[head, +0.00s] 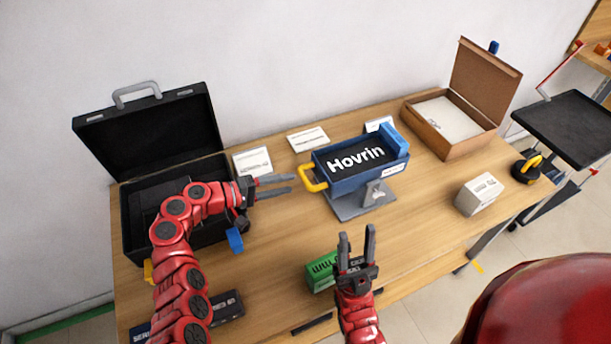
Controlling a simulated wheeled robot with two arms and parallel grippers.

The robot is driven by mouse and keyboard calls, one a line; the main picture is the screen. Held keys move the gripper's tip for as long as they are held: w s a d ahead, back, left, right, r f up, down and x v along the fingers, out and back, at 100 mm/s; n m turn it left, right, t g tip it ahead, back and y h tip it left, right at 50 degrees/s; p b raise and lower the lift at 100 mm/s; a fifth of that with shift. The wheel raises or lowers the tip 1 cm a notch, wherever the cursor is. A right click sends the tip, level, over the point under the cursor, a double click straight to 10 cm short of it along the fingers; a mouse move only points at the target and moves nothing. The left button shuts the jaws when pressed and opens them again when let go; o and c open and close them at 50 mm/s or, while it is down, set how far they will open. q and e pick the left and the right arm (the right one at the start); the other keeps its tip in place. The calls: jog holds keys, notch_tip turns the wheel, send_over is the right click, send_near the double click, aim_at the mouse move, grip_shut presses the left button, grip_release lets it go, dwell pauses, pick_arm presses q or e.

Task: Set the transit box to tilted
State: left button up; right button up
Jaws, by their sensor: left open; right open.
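A blue box with a black top lettered "Hovrin" (345,182) sits on a grey stand (350,207) in the middle of the table. I take it for the transit box. It has a yellow handle (311,179) on its left end and a lighter blue block on its right end. I cannot tell its exact angle on the stand. My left gripper (291,184) is open and empty, just left of the yellow handle, pointing at it. My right gripper (357,233) is open and empty, in front of the stand, pointing away from me.
An open black case (125,213) stands at the left, partly behind my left arm. An open brown box (447,142) is at the back right. A white box (478,194) is at the right, a green box (318,273) by my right gripper. Bare table (415,225) lies right of the stand.

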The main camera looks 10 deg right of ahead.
aim_at(303, 180)
pick_arm(q)
jog(key=x, duration=0.6)
jog(key=shift+d+f+p, duration=0.1)
jog(key=shift+d+p, duration=0.2)
jog(key=shift+c, duration=0.2)
grip_shut()
dwell(1.0)
